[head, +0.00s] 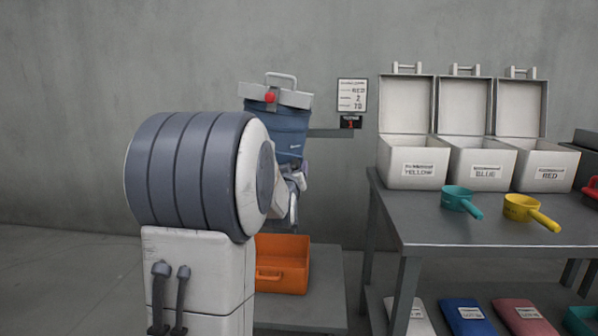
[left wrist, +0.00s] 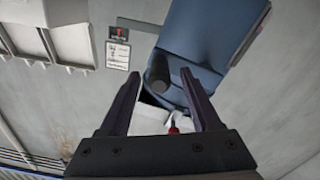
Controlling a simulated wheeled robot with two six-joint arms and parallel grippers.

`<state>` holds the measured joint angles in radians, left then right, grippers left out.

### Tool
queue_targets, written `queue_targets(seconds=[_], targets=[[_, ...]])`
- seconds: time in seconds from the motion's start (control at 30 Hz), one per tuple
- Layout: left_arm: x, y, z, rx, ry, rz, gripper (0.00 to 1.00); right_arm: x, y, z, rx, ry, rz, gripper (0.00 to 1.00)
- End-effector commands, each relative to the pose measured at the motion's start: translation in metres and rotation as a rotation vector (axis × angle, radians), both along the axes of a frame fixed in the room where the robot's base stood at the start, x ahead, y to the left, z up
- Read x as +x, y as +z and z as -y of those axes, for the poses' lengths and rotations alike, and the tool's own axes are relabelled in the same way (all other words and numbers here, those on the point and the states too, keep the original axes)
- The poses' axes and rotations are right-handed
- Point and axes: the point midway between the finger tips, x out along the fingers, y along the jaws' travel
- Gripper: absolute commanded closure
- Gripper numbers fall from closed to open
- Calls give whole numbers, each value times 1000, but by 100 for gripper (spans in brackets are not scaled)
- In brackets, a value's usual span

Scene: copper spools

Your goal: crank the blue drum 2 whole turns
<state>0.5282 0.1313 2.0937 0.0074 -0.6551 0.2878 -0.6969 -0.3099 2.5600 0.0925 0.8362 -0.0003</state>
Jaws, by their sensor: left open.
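The blue drum (head: 284,124) stands upright against the wall in the head view, with a pale lid, a top handle and a red knob. In the left wrist view the drum (left wrist: 207,38) fills the upper right. A dark cylindrical crank grip (left wrist: 158,73) shows in front of it. My left gripper (left wrist: 158,84) is open, its two fingers on either side of the grip in the picture; I cannot tell whether they touch it. In the head view my left arm hides most of the gripper and the drum's lower left. My right gripper is not in view.
An orange tray (head: 296,262) sits below the drum. A sign (head: 352,94) and small dark display (head: 350,122) are on the wall. A grey table (head: 440,228) at right carries open bins labelled yellow, blue and red, a teal scoop (head: 461,199) and a yellow scoop (head: 522,208).

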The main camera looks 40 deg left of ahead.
Motion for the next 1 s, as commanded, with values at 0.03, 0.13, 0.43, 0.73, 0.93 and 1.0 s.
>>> queue_targets(seconds=[0.03,0.13,0.43,0.73,0.93,1.0], targets=[[4,-1,-2,0,0,-1,36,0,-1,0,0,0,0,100],[7,-1,-4,0,0,-1,36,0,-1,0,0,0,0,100],[8,0,-4,0,0,-1,51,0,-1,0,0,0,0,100],[8,0,-4,0,0,-1,100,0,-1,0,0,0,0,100],[7,0,-5,-1,1,-1,100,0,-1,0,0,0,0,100],[7,0,-5,-1,1,-1,100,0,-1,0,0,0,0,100]])
